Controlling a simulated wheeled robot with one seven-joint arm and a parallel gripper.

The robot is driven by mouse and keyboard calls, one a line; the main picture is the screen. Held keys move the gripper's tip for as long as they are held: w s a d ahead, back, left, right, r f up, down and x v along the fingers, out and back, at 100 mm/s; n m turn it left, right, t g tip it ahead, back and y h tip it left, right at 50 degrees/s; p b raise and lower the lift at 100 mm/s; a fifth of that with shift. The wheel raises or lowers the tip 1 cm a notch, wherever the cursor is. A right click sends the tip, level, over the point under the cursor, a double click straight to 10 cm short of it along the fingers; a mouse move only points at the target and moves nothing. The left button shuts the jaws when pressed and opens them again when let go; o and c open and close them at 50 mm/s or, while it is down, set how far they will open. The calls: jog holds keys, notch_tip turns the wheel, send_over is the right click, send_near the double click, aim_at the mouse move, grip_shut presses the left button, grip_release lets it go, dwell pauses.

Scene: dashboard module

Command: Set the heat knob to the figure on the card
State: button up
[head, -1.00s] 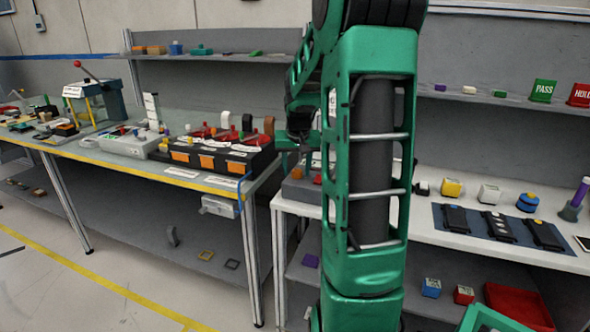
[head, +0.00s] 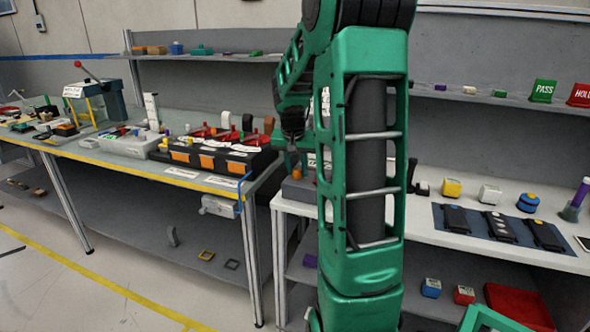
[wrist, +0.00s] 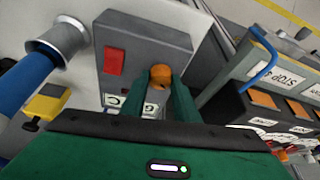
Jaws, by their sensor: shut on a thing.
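A grey box (wrist: 137,52) with a red square (wrist: 114,62) on its face fills the middle of the wrist view. An orange knob (wrist: 160,74) stands on it. My gripper (wrist: 157,84) is shut on the orange knob, with one green finger at each side. Two white labels lie by the fingers; one (wrist: 151,108) seems to read "G", the other (wrist: 115,102) is hard to read. In the head view my gripper (head: 295,156) is down at the grey box (head: 297,191), partly behind my arm. I cannot make out a card with a figure.
A black module with orange panels (head: 207,160) stands on the left bench, close beside the grey box. In the wrist view a blue handle in a metal cup (wrist: 65,38) and a yellow block (wrist: 48,103) lie left. The right bench holds black devices on a mat (head: 440,221).

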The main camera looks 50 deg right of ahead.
jog(key=shift+o, duration=0.2)
jog(key=m, duration=0.2)
jog(key=w+m+g, duration=0.1)
jog(key=m, duration=0.1)
jog(key=a+m+g, duration=0.1)
jog(key=m, duration=0.2)
jog(key=shift+w+h, duration=0.15)
jog(key=shift+h, duration=0.15)
jog(key=m, duration=0.1)
jog(key=m+g, duration=0.1)
jog(key=m, duration=0.1)
jog(key=m+g, duration=0.1)
jog(key=m, duration=0.1)
jog(key=shift+w+d+r, duration=0.1)
jog(key=shift+w+d, duration=0.1)
jog(key=shift+d, duration=0.05)
jog(key=shift+c, duration=0.2)
jog(key=m, duration=0.2)
jog(key=m+g+y, duration=0.1)
jog(key=m, duration=0.1)
jog(key=m+g+y, duration=0.1)
jog(key=m, duration=0.2)
jog(key=shift+d, duration=0.35)
jog(key=m+y, duration=0.1)
jog(key=m, duration=0.1)
jog(key=m+y, duration=0.1)
jog(key=m, duration=0.2)
jog(key=shift+s+d+g, duration=0.1)
jog(key=shift+d+g, duration=0.1)
jog(key=shift+g, duration=0.1)
